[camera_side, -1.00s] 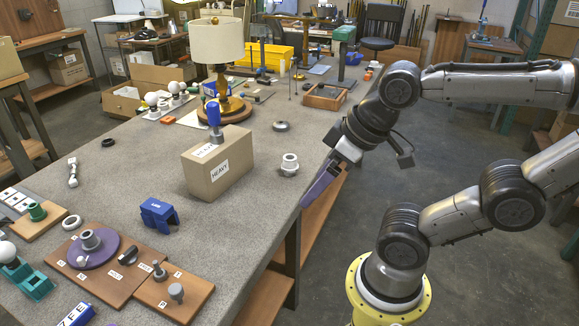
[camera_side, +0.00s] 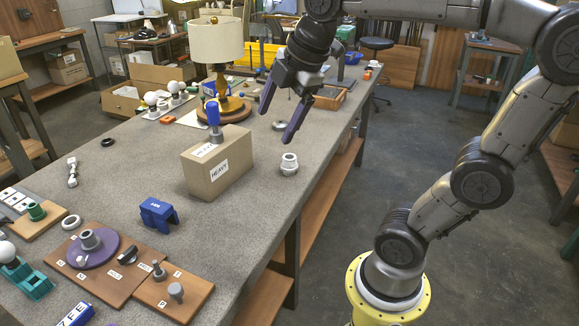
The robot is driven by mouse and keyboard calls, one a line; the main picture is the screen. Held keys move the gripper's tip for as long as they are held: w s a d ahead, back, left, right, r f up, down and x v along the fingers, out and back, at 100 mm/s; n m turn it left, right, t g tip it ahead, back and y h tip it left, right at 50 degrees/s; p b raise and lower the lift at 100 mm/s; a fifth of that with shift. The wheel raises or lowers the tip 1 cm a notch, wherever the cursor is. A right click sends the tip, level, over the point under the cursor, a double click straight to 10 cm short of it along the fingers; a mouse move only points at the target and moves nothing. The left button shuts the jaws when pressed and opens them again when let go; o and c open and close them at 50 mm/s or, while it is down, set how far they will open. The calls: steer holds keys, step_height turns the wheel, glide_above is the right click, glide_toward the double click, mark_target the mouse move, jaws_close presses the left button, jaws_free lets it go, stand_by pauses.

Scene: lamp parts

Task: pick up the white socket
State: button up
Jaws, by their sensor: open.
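The white socket (camera_side: 289,164) stands upright on the grey table (camera_side: 240,225), near its right edge and to the right of the cardboard box. My gripper (camera_side: 276,128) is open and empty, pointing down above the table. Its two purple fingers are spread apart. The right fingertip shows just above the socket in the picture, and the left finger is farther left, above the box's far side. The gripper appears apart from the socket.
A cardboard box marked HEAVY (camera_side: 219,165) with a blue-handled tool (camera_side: 213,118) on top stands left of the socket. A lamp (camera_side: 216,50) stands behind. A dark ring (camera_side: 280,125) lies beyond the socket. A blue bracket (camera_side: 158,214) and wooden boards (camera_side: 110,265) are in front.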

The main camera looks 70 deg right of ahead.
steer(key=w+d+n+g, duration=0.2)
steer(key=w+d+n, duration=0.1)
steer(key=w+d, duration=0.6)
steer(key=m+g, duration=0.1)
steer(key=g, duration=0.2)
glide_above(289, 156)
steer(key=a, duration=0.1)
step_height(289, 156, down, 16)
steer(key=shift+y, duration=0.4)
steer(key=f, duration=1.3)
steer(key=shift+s+a, duration=0.15)
steer(key=shift+s, duration=0.2)
jaws_close()
